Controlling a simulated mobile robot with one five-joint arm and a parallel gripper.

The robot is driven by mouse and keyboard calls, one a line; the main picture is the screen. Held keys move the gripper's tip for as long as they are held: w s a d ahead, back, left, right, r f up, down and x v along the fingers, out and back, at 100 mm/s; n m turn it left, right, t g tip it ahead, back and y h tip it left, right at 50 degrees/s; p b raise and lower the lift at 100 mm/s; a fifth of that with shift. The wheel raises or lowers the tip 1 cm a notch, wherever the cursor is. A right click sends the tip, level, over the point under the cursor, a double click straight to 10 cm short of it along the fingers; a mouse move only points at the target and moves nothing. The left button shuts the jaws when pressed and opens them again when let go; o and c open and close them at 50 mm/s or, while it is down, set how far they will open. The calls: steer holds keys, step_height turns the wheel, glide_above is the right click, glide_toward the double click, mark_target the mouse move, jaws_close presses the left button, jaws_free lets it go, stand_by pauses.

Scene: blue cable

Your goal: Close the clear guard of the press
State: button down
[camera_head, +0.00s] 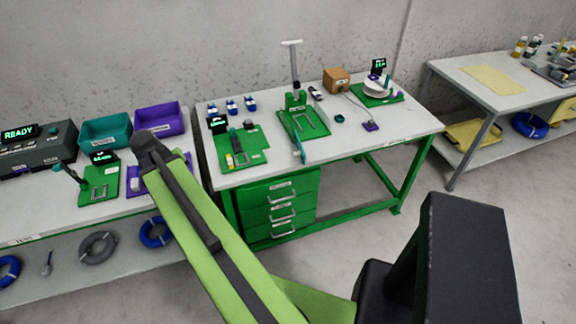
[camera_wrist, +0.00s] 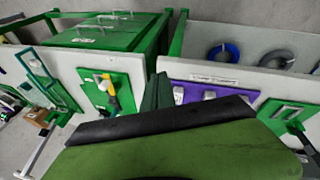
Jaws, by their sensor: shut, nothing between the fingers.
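The press (camera_head: 296,97) stands on a green base plate on the middle table, with a tall post and a pale T-handle at its top. Its clear guard (camera_head: 299,152) shows as a thin teal-edged panel at the plate's front, apart from the press post; it appears swung open. In the wrist view the guard (camera_wrist: 38,68) is a see-through teal-framed panel at the left. My gripper (camera_wrist: 158,90) shows in the wrist view as dark green fingers, shut and empty, well to the right of the guard. I cannot make out the fingers in the head view.
A green board with a yellow-handled tool (camera_head: 240,148) lies left of the press. A cardboard box (camera_head: 336,79) and a spool (camera_head: 376,88) stand to its right. Green drawers (camera_head: 283,205) are under the table. The left bench holds bins (camera_head: 104,129). Floor right of the drawers is clear.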

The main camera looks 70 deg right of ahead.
steer(key=s+d+f+m+g+h+b, duration=0.2)
steer(key=s+d+m+g+h+b, duration=0.3)
steer(key=s+d, duration=1.75)
steer(key=d+f+b, duration=0.2)
steer(key=d+f+t+y+b, duration=0.1)
steer(key=d+f+b, duration=0.1)
steer(key=f, duration=0.1)
steer(key=d+f+t+y+b, duration=0.1)
steer(key=d+f+b, duration=0.2)
steer(key=shift+s+f+m, duration=0.1)
steer(key=shift+m, duration=0.2)
steer(key=shift+s+d+r+p, duration=0.15)
steer(key=shift+s+d, duration=0.4)
steer(key=shift+s, duration=0.35)
steer(key=shift+s+d+r+p, duration=0.15)
steer(key=shift+s+d, duration=0.4)
steer(key=shift+s, duration=0.3)
